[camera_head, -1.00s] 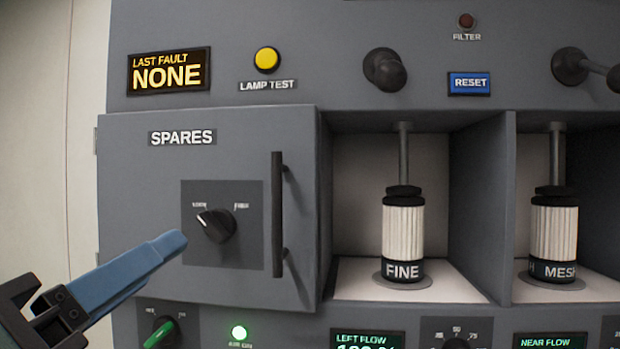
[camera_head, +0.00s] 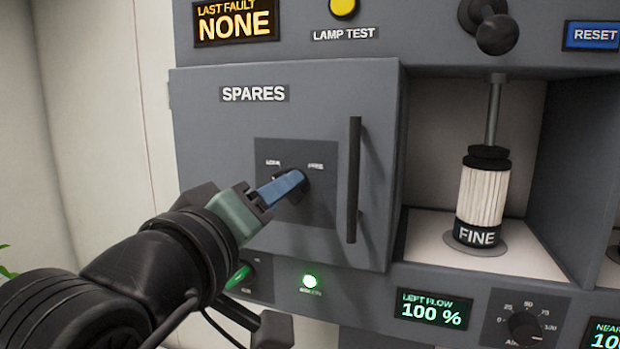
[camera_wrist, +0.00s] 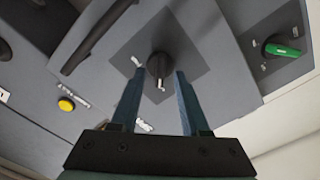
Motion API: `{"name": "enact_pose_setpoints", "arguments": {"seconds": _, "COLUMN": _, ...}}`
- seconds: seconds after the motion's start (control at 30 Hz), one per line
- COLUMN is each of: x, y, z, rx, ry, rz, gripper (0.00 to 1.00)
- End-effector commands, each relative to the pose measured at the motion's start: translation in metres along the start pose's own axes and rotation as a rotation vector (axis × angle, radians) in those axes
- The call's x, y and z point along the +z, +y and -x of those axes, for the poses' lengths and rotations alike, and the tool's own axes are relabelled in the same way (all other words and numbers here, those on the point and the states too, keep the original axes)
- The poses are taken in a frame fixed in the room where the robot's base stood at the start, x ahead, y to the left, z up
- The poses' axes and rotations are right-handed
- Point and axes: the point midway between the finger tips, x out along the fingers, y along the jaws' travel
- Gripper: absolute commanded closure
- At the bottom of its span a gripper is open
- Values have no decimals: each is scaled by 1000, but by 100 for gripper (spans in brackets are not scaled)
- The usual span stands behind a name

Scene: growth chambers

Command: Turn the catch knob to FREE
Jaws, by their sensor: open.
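The catch knob (camera_wrist: 159,66) is a black rotary knob with a white pointer mark, on a dark square plate (camera_head: 318,155) of the SPARES door (camera_head: 215,125). Two small labels sit above it on the plate; the right one seems to read FREE. In the head view my gripper (camera_head: 292,180) covers most of the knob. In the wrist view the open blue fingers of my gripper (camera_wrist: 156,72) stand on either side of the knob, with gaps beside it. I cannot tell whether either finger touches it. The pointer's exact setting is hidden in the head view.
A vertical black door handle (camera_head: 353,180) stands just right of the knob. A green knob (camera_head: 238,276) and a lit green lamp (camera_head: 310,281) are below the door. An open bay with the FINE cartridge (camera_head: 482,200) is to the right.

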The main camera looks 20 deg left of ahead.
Motion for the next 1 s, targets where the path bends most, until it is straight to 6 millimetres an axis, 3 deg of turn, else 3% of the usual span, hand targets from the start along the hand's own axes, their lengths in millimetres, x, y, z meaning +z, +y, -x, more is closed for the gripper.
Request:
{"name": "enact_pose_setpoints", "arguments": {"seconds": 0.37, "x": 1, "y": -1, "z": -8, "rx": 0, "ry": 0, "rz": -1, "gripper": 54}}
{"name": "enact_pose_setpoints", "arguments": {"seconds": 0.63, "x": 1, "y": 0, "z": -8, "rx": -1, "ry": 0, "rz": 0, "gripper": 100}}
{"name": "enact_pose_setpoints", "arguments": {"seconds": 1.0, "x": 1, "y": -1, "z": -8, "rx": -1, "ry": 0, "rz": -5, "gripper": 100}}
